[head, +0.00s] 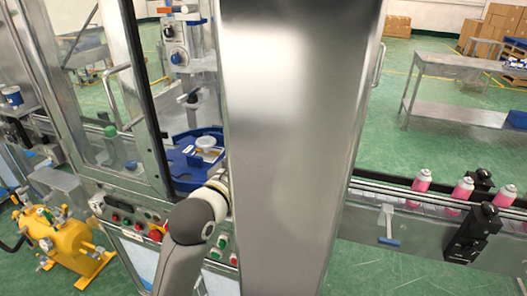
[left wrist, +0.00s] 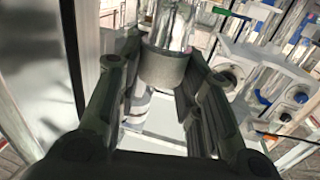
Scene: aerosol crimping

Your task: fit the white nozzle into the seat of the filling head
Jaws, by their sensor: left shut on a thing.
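In the left wrist view my left gripper (left wrist: 160,85) has its two dark fingers closed around a short cylinder, which I take to be the white nozzle (left wrist: 165,69); it looks pale grey in the shade. A clear or shiny part shows just above it, and I cannot tell whether they touch. In the head view the left gripper is hidden behind the broad metal column; only my arm shows. The filling machine's upright unit (head: 197,45) stands inside the open cabinet. Its seat is not clearly visible. My right gripper is in neither view.
A blue tray (head: 180,183) with a white round part (head: 206,142) lies in the cabinet beside my arm. The metal column (head: 295,150) blocks the middle of the head view. Pink cans (head: 422,181) stand on a conveyor at right. A yellow pump (head: 62,240) stands at lower left.

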